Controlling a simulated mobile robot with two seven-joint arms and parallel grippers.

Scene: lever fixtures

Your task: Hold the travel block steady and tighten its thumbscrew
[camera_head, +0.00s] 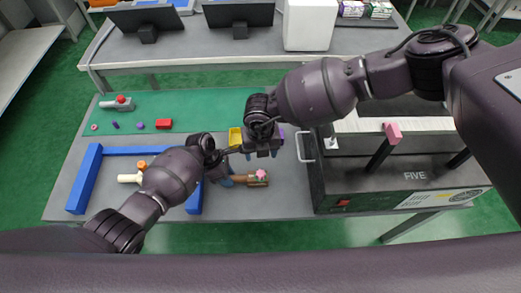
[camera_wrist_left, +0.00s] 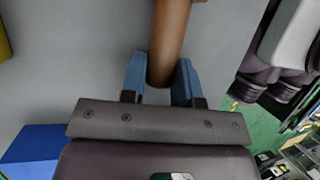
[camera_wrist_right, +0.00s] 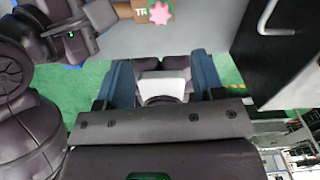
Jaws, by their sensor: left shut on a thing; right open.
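The travel block (camera_head: 257,181) lies on the grey table in front of the green mat, a brown piece with a rod-like end. Its pink star-shaped thumbscrew (camera_head: 261,174) sits on top. My left gripper (camera_head: 226,181) is shut on the block's brown rod, which stands between its blue fingers in the left wrist view (camera_wrist_left: 168,45). My right gripper (camera_wrist_right: 160,65) is open with nothing held between its fingers. In the right wrist view the thumbscrew (camera_wrist_right: 160,12) and part of the block's lettering show beyond the fingertips, apart from them.
A black box marked FIVE (camera_head: 410,176) with a pink-tipped lever (camera_head: 392,133) stands close on the right. A blue frame (camera_head: 85,178) and a cream cylinder (camera_head: 128,179) lie left. A yellow block (camera_head: 235,136) and red block (camera_head: 163,124) lie behind.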

